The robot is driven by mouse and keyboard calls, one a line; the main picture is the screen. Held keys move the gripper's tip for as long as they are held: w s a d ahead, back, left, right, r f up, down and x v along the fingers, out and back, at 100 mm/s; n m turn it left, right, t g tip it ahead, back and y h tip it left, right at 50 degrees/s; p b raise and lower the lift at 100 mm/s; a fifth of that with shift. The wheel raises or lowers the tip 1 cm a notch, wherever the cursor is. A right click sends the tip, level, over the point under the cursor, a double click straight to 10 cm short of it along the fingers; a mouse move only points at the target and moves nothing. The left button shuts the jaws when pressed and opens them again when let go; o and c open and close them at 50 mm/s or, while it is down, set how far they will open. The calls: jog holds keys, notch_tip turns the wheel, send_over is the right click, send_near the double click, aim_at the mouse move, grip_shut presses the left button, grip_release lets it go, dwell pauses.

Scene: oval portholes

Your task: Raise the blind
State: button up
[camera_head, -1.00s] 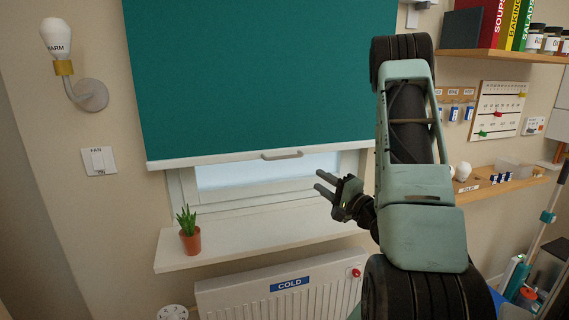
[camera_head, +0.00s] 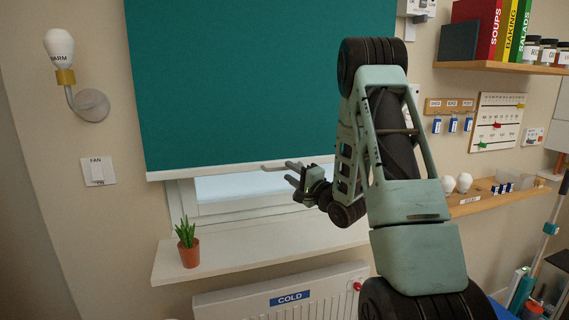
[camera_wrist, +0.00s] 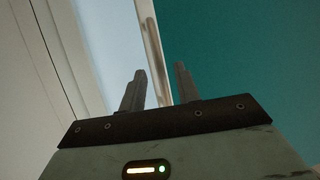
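The teal blind (camera_head: 250,80) hangs low over the window, with a narrow strip of pane showing beneath its pale bottom bar (camera_head: 190,171). A slim handle (camera_head: 272,167) sits on that bar, partly hidden by my gripper in the head view. My gripper (camera_head: 291,173) is at the handle, its fingers apart. In the wrist view, the open fingers of my gripper (camera_wrist: 160,70) frame a pale bar-like handle (camera_wrist: 152,45) that runs between them in the picture. I cannot tell whether either finger touches it. The blind (camera_wrist: 250,60) fills the right of that view.
A potted plant (camera_head: 189,243) stands on the left of the windowsill (camera_head: 250,258), above a radiator (camera_head: 250,305). A wall lamp (camera_head: 75,80) and fan switch (camera_head: 99,171) are at left. Shelves (camera_head: 500,67) (camera_head: 500,197) hold things at right.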

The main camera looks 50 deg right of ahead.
aim_at(286, 169)
jog(key=shift+p+x, duration=0.5)
jog(key=shift+x, duration=1.35)
